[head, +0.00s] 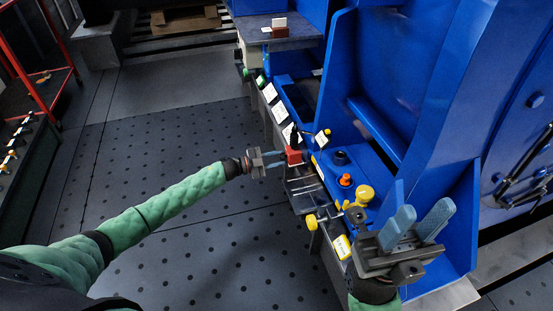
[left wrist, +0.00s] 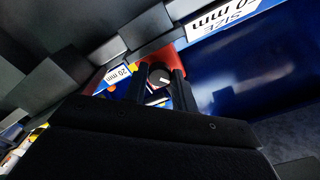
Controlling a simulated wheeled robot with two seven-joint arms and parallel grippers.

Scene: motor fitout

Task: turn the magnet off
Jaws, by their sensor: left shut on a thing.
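A small red block (head: 293,155), which looks like the magnet, sits at the front edge of the blue machine in the head view. My left gripper (head: 281,158) reaches it from the left, its fingertips against the block's near side. In the left wrist view, the red body (left wrist: 152,57) shows behind the fingers, and a dark round knob (left wrist: 160,76) with a pale mark sits between them. My left gripper (left wrist: 162,82) is shut on that knob. The knob's setting cannot be read. My right gripper (head: 424,212) is open and empty, above the machine's near right part.
A row of white labels (head: 270,93) runs along the machine's front edge. Orange (head: 346,180) and yellow (head: 365,193) knobs stand near the right gripper. Another red block (head: 279,31) sits on the far grey table. The dotted floor mat (head: 150,150) is clear.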

